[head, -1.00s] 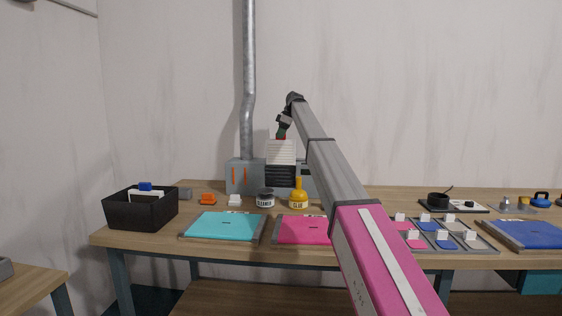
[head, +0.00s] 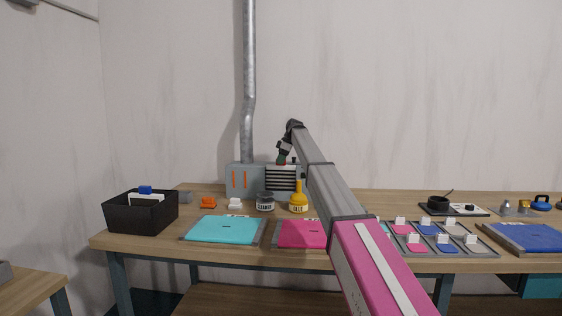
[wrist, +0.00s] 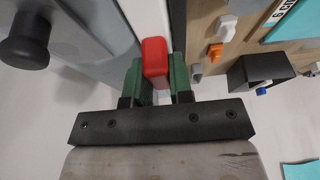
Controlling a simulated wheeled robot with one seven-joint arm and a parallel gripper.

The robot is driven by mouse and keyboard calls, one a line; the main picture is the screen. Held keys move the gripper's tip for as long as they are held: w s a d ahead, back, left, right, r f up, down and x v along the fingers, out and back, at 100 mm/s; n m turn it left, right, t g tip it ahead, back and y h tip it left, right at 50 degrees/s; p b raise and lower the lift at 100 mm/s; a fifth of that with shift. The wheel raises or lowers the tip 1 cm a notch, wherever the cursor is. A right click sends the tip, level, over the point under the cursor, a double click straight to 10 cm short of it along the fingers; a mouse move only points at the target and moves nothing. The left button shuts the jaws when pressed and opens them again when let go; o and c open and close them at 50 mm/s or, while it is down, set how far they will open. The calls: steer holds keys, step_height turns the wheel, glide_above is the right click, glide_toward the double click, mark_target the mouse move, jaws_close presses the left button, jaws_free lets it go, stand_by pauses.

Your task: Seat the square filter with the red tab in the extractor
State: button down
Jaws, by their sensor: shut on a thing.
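The extractor (head: 240,181) is a grey box with orange marks at the back of the bench, below a metal duct. White shows between the dark louvres on its front (head: 282,180). My gripper (head: 282,160) is just above the top of the extractor at these louvres. In the wrist view, my green fingers (wrist: 158,82) are shut on the red tab (wrist: 154,56) of the white filter (wrist: 148,18). The filter's lower part is hidden; I cannot tell whether it is fully down. The extractor's grey side (wrist: 92,38) and black knob (wrist: 27,42) are left of it.
A cleaner jar (head: 265,202) and a yellow glue bottle (head: 298,199) stand in front of the extractor. A black bin (head: 140,214) is at the left. Teal (head: 222,230) and pink (head: 300,233) boards lie at the front. A compartment tray (head: 440,252) is at right.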

steer(key=c, duration=1)
jaws_free()
steer(key=shift+r, duration=0.1)
steer(key=shift+v, duration=5.95)
